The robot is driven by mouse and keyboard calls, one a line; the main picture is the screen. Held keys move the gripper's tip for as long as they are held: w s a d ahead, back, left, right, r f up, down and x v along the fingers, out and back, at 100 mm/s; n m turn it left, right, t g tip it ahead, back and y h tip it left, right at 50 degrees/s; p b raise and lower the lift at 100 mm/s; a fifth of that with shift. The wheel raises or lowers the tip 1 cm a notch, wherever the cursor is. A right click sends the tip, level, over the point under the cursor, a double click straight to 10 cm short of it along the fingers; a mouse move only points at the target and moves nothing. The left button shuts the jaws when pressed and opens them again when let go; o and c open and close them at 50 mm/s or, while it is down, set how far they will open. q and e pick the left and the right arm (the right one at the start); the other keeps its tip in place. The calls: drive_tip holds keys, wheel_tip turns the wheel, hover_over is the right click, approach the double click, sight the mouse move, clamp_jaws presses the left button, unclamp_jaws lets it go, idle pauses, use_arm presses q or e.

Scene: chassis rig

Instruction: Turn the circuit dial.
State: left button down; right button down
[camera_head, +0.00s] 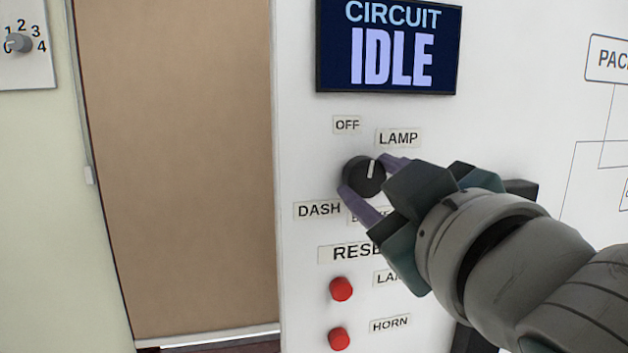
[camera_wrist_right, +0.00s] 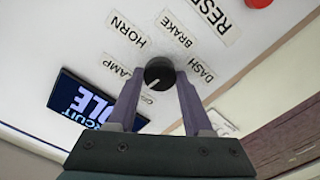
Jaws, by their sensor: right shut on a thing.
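The circuit dial (camera_head: 362,179) is a round black knob with a white mark, on the white panel. Its mark points up, between the OFF label (camera_head: 346,125) and the LAMP label (camera_head: 398,138). My right gripper (camera_head: 367,177) reaches in from the lower right, its two purple fingers shut on the dial from either side. In the right wrist view the dial (camera_wrist_right: 158,71) sits between the fingertips, and its mark points toward the lower left. The display (camera_head: 389,47) above reads CIRCUIT IDLE. My left gripper is not in view.
The DASH label (camera_head: 319,210) is at the dial's lower left; the label beside it is partly hidden by a finger. Below are two red buttons, one upper (camera_head: 341,289) and one lower (camera_head: 339,338). A small numbered knob (camera_head: 19,43) is at the far left.

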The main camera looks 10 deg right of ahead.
drive_tip(key=m, duration=0.4)
drive_tip(key=shift+p, duration=0.3)
drive_tip(key=shift+m+p, duration=0.35)
drive_tip(key=shift+m, duration=1.05)
drive_tip(key=shift+c, duration=1.5)
unclamp_jaws()
